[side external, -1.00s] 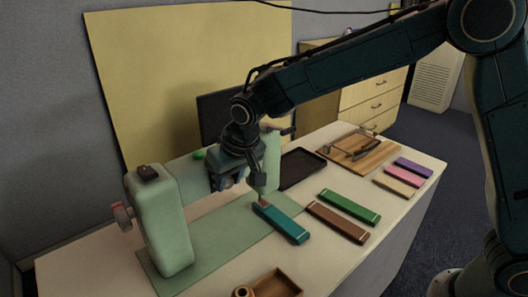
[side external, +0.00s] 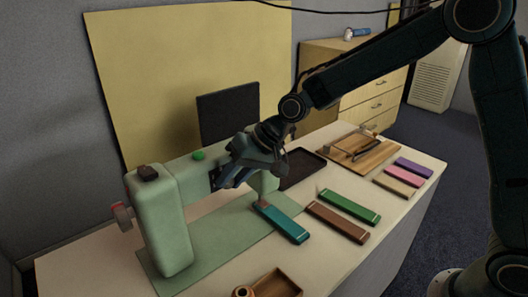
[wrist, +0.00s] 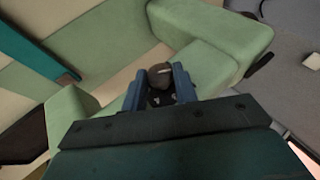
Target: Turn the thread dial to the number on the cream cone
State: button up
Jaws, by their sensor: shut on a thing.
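The pale green sewing machine (side external: 165,215) stands on a green mat at the left of the table. My gripper (side external: 224,182) is at the front of the machine's arm, with its body tilted. In the wrist view my gripper's two blue fingers (wrist: 160,88) are shut on a dark round dial (wrist: 159,71). A light mark shows on the dial's edge, but I cannot read a number. In the side view my gripper hides the dial. I cannot make out a cream cone or its number in these frames.
Teal (side external: 282,222), brown (side external: 338,222) and green (side external: 348,205) bars lie right of the machine. A black tray (side external: 302,168) and a wooden board (side external: 358,152) lie behind. A wooden box (side external: 277,283) is at the front edge.

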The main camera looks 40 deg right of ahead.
jog(key=shift+d+f+m+y, duration=0.1)
jog(key=shift+d+m+y, duration=0.05)
jog(key=shift+y, duration=0.45)
jog(key=shift+d+m+y, duration=0.1)
jog(key=shift+m+y, duration=0.05)
jog(key=shift+y, duration=0.45)
jog(key=shift+t, duration=0.3)
jog(key=o, duration=0.9)
jog(key=shift+o, duration=0.2)
jog(key=v, duration=1.3)
jog(key=shift+d, duration=0.45)
